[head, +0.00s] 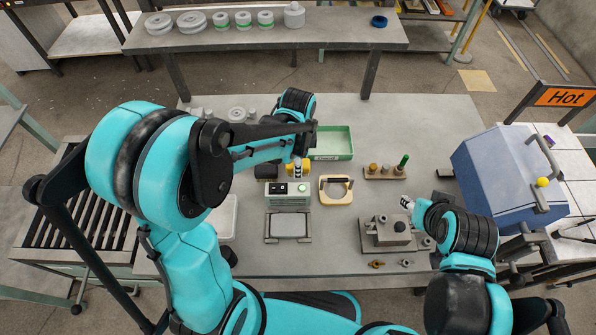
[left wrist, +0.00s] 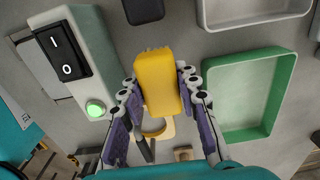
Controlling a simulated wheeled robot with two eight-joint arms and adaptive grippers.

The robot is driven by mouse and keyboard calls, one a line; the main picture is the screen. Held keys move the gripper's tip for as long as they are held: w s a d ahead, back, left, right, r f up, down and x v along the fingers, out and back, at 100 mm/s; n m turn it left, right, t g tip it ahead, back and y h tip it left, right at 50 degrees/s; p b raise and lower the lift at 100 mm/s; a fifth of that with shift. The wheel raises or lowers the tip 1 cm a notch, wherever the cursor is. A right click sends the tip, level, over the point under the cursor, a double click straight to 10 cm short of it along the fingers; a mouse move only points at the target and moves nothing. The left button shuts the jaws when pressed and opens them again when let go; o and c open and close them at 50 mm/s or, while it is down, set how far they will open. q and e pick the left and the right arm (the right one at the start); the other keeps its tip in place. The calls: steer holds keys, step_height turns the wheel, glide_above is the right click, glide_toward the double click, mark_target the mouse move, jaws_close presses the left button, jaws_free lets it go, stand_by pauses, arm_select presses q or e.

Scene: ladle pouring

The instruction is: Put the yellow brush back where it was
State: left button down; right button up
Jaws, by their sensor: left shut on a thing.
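The yellow brush (head: 290,169) is partly hidden by my left arm in the head view. In the left wrist view the yellow brush (left wrist: 157,85) sits between the two fingers of my left gripper (left wrist: 157,76), which is shut on it. In the head view my left gripper (head: 298,163) is left of the green tray and behind the switch box. I cannot tell whether the brush touches the table. My right gripper (head: 407,203) is above the metal fixture (head: 388,232); its fingers are too small to read.
A green tray (head: 333,143) lies right of the brush, a black block (head: 266,171) left. A peg stand (head: 385,173) and a blue box (head: 500,180) are farther right.

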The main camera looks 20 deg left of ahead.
arm_select(q)
steer(key=shift+f+b, duration=0.4)
steer(key=shift+f, duration=0.95)
arm_select(e)
steer(key=shift+f, duration=0.65)
arm_select(q)
steer(key=shift+f, duration=0.15)
arm_select(e)
steer(key=shift+f, duration=0.1)
arm_select(q)
steer(key=c, duration=1.1)
jaws_free()
